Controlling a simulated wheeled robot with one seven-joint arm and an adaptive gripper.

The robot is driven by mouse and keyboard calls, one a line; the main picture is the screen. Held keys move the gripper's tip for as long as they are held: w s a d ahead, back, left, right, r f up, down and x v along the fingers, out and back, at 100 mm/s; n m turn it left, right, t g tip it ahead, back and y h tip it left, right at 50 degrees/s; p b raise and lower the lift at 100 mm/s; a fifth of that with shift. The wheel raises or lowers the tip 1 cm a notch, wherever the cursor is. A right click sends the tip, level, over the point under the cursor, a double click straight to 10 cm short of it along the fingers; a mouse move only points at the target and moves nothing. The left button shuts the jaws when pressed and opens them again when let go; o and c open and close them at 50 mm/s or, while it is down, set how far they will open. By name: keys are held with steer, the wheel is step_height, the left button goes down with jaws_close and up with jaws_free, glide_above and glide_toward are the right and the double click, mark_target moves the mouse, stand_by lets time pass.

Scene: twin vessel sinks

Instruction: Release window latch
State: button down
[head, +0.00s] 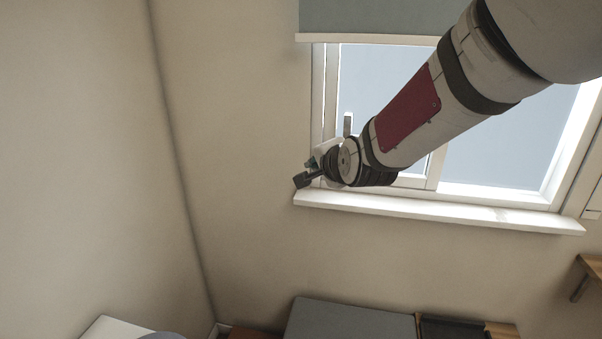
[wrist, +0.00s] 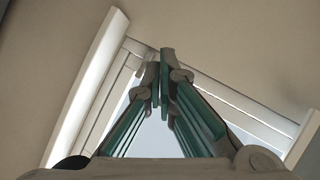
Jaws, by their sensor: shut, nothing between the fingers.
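The window (head: 500,100) has a white frame and stands in the wall at the right in the head view. A small grey upright handle, which looks like the latch (head: 347,123), sits on the frame of the left sash. My gripper (head: 303,180) is low and left of the latch, near the left end of the sill. In the wrist view my gripper (wrist: 160,80) is shut and empty, its green fingers meeting in front of the window frame (wrist: 240,105). I cannot pick out the latch in the wrist view; the fingers cover part of the window.
A white sill (head: 440,212) runs under the window. A grey blind (head: 365,17) hangs at its top. A grey-topped unit (head: 350,320) stands below, and a wooden shelf (head: 590,267) is at the right. The wall (head: 240,130) left of the window is bare.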

steer(key=w+a+f+m+t+b, duration=0.1)
steer(key=w+a+f+m+t, duration=0.3)
steer(key=w+f+m, duration=0.6)
steer(key=d+f+m+t+h, duration=0.1)
steer(key=d+f+m+h, duration=0.1)
steer(key=m, duration=0.3)
steer(key=w+d+f+m+t+h, duration=0.1)
steer(key=d+f+m+h, duration=0.1)
steer(key=m, duration=0.4)
steer(key=w+d+f+m+t+h+b, duration=0.1)
steer(key=d+f+m+h, duration=0.1)
steer(key=f+m+h, duration=0.2)
steer(key=shift+w+d+f+m, duration=0.15)
steer(key=shift+d+m, duration=0.25)
steer(key=shift+m, duration=0.7)
steer(key=x, duration=1)
